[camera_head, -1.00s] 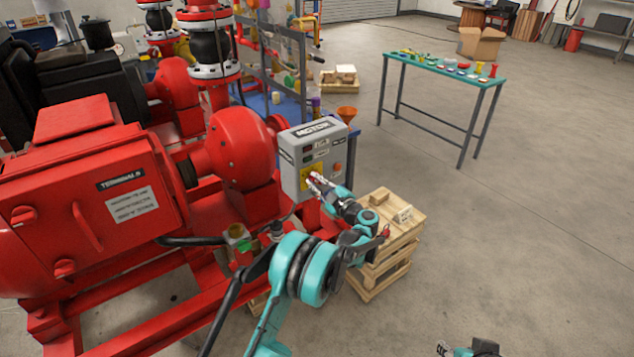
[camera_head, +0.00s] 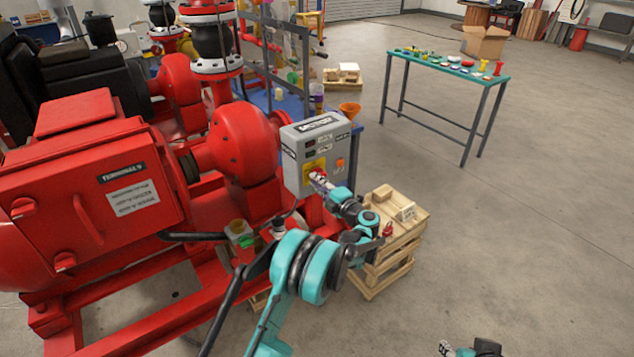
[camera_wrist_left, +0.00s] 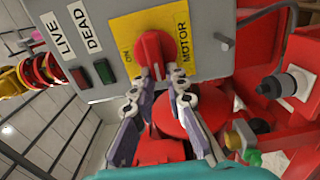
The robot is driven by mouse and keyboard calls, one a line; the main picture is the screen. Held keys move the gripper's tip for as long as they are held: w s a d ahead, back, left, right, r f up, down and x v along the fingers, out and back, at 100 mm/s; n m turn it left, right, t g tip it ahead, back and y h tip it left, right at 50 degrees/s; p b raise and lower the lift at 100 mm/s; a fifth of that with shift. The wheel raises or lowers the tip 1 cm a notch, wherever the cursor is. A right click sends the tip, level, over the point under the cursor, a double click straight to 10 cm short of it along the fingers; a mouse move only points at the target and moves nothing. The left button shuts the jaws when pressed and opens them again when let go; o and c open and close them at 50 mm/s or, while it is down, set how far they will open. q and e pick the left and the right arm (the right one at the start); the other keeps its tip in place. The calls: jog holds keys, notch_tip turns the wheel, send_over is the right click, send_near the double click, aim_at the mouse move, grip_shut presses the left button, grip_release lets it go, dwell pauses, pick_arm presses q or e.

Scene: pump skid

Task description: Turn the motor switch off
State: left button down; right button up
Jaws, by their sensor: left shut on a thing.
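The grey motor switch box (camera_head: 322,135) stands right of the red pump. Its red rotary switch knob (camera_wrist_left: 152,47) sits on a yellow plate (camera_wrist_left: 128,32) lettered MOTOR, with a short word at the plate's left edge. My left gripper (camera_head: 314,177) is at the front of the box; in the left wrist view its two fingers (camera_wrist_left: 164,82) are closed on the red knob's near end. Beside the plate are LIVE and DEAD labels (camera_wrist_left: 74,34) with a red lamp (camera_wrist_left: 80,78) and a green lamp (camera_wrist_left: 104,71). My right gripper (camera_head: 446,348) shows only partly at the bottom edge.
The red pump and motor housing (camera_head: 90,190) fills the left. A wooden crate stack (camera_head: 385,255) stands just right of my left arm. A teal-topped table (camera_head: 447,68) with small parts is farther back. The floor to the right is clear.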

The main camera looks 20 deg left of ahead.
pick_arm(q)
jog(key=shift+f, duration=0.1)
dwell(0.4)
jog(key=c, duration=1.5)
grip_release()
jog(key=shift+c, duration=0.2)
jog(key=v, duration=1.2)
